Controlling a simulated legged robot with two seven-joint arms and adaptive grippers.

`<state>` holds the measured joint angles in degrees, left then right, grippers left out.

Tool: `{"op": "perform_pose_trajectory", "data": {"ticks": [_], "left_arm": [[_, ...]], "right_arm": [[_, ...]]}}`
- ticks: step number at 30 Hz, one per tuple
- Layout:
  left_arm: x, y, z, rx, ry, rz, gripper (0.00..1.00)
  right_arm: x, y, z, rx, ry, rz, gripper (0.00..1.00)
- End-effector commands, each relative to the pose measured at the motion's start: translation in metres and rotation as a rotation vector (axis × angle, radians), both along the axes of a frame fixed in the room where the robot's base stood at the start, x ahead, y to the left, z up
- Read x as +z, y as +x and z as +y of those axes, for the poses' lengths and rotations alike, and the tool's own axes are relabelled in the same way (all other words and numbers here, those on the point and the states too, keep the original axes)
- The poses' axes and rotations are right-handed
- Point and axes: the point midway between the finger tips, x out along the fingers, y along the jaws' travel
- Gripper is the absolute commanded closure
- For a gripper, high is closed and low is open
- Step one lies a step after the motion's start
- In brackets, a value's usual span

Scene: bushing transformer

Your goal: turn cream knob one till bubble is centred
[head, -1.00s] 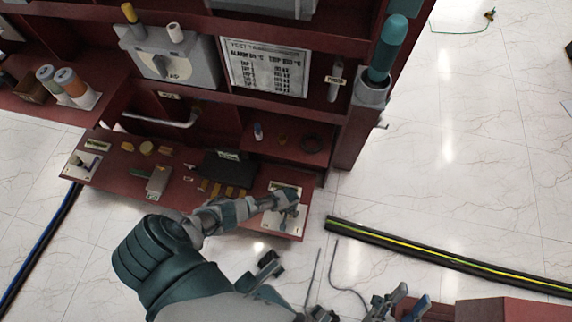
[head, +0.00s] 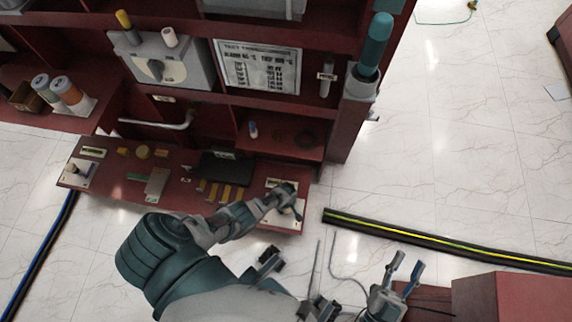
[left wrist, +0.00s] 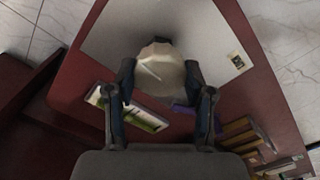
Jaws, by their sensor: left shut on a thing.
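The cream knob (left wrist: 160,68) sits on a pale plate at the bench's right end, with a light line across its top. My left gripper (left wrist: 162,82) is shut on it, one finger on each side; in the head view this gripper (head: 287,202) hides the knob. A level vial (left wrist: 138,110) with a green-yellow strip lies beside the plate in the left wrist view; its bubble cannot be made out. A second cream knob (head: 72,169) and a level vial (head: 93,152) are at the bench's left end. My right gripper (head: 405,268) is open and empty, over the floor.
The red bench (head: 115,180) also carries a dark box (head: 226,168) and yellow bars (head: 222,193). The red cabinet behind holds a grey dial box (head: 160,62) and a teal-topped post (head: 375,45). A black-and-yellow cable (head: 440,240) crosses the floor at right.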

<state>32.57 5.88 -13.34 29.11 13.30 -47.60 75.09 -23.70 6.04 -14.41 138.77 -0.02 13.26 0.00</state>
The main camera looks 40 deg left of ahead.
Motion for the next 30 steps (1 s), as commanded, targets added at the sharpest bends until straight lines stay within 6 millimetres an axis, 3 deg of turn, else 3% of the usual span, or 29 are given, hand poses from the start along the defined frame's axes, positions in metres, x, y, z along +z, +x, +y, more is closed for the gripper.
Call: {"op": "perform_pose_trajectory", "data": {"ticks": [1, 20, 21, 23, 30], "left_arm": [[-0.0035, -0.0064, -0.0017, 0.016, -0.003, 0.012, 0.82], [-0.0036, -0.0057, -0.0023, 0.063, -0.003, 0.010, 0.82], [-0.0035, -0.0056, -0.0023, 0.063, -0.003, 0.010, 0.40], [-0.0034, -0.0052, -0.0022, 0.063, -0.002, 0.010, 0.25], [-0.0012, -0.0020, -0.0010, 0.062, -0.001, 0.002, 0.22]], "right_arm": [[-0.0014, 0.0007, 0.0000, 0.000, -0.001, 0.004, 0.60], [-0.0035, 0.0018, 0.0001, 0.000, -0.005, 0.017, 0.60], [-0.0034, 0.0017, 0.0001, 0.000, -0.005, 0.017, 0.60], [-0.0033, 0.0017, 0.0001, 0.000, -0.005, 0.016, 0.60], [-0.0025, 0.0015, 0.0000, 0.000, -0.005, 0.015, 0.60]]}}
